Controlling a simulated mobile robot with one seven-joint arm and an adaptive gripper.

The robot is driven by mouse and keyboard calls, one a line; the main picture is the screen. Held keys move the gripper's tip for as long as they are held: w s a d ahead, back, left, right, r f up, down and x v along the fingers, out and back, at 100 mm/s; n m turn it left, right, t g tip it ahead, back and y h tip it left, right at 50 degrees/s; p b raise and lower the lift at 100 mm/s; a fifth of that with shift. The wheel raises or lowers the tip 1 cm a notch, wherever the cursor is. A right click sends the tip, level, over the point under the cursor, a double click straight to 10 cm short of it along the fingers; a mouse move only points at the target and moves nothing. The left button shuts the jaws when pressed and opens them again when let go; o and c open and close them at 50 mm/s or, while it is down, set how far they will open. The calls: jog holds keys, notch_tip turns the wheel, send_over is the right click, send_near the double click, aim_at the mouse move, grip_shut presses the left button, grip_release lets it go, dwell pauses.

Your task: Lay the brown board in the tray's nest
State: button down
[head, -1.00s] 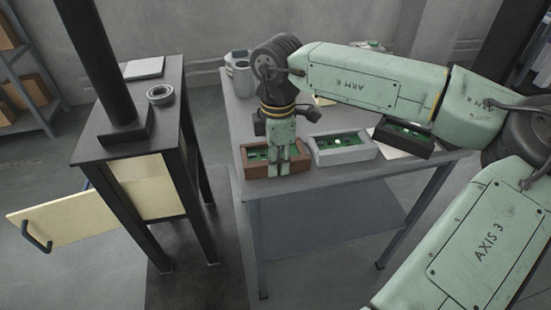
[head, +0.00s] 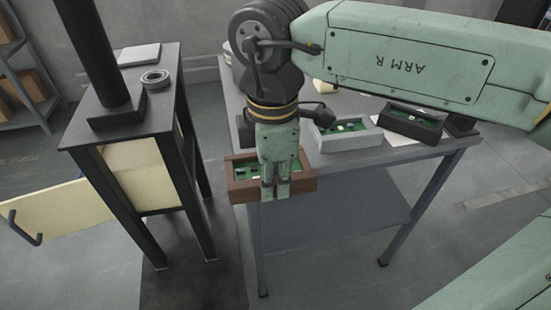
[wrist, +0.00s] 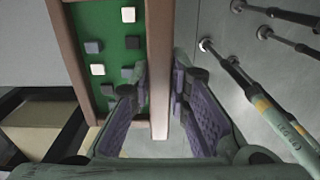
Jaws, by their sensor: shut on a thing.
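The brown board (head: 241,190) is a shallow brown frame with a green, chip-dotted inside. In the head view it is held level in front of the grey table's near left corner, clear of the tabletop. My gripper (head: 275,190) points down and is shut on its near wall. In the wrist view my gripper (wrist: 160,75) has its purple-padded fingers on both sides of the brown wall (wrist: 159,40). The green inside (wrist: 110,45) lies to the left. I cannot make out a tray with a nest in these views.
On the grey table (head: 350,165) stand a light grey framed board (head: 345,146) and a black one (head: 411,133). To the left is a black stand (head: 130,132) with a column, a metal ring (head: 156,77) and a cream panel (head: 60,212) sticking out left. Floor shows between stand and table.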

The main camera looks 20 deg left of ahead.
jog(key=s+r, duration=0.1)
jog(key=s+d+r+p, duration=0.1)
jog(key=s, duration=0.1)
jog(key=shift+r, duration=0.35)
dwell(0.3)
